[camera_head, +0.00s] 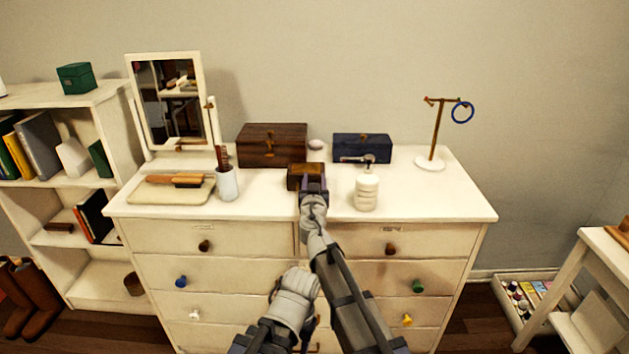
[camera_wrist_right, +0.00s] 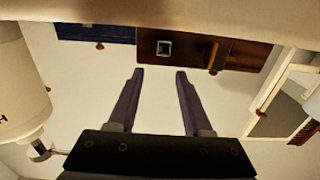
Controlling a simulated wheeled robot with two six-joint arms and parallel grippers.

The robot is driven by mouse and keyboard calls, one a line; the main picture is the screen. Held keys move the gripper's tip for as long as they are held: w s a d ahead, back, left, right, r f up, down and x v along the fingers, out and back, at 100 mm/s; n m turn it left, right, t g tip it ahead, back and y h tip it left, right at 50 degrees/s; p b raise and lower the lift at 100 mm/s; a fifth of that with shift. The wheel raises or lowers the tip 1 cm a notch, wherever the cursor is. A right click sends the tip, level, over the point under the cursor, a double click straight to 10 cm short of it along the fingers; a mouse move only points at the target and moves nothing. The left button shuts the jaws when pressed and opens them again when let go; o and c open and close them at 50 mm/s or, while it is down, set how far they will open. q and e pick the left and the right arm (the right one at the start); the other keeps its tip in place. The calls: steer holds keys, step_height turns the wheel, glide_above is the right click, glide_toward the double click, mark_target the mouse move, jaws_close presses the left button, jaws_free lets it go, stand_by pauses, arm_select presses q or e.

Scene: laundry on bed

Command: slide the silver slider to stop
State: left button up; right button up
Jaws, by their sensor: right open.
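A small brown wooden box (camera_head: 297,170) stands at the middle of the dresser top. In the right wrist view its brown face carries a small silver square piece (camera_wrist_right: 165,48), which looks like the slider. In the head view my right gripper (camera_head: 313,184) hides part of this box and the silver piece cannot be made out. In the right wrist view my right gripper (camera_wrist_right: 159,76) is open and empty, its two purple fingers apart, pointing toward the box with a visible gap. My left arm is low before the drawers; its fingers cannot be made out.
A white pump bottle (camera_head: 367,190) stands close on the right. A dark wooden box (camera_head: 262,149), a navy box (camera_head: 362,148) and a white jar (camera_head: 317,150) are behind. A cup (camera_head: 227,184) with a brush stands left. The front right top is clear.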

arm_select(q)
step_height(320, 180, up, 7)
steer(key=p, duration=0.5)
steer(key=shift+f+p, duration=0.15)
steer(key=shift+p, duration=0.15)
arm_select(e)
step_height(320, 180, up, 7)
steer(key=shift+f, duration=0.15)
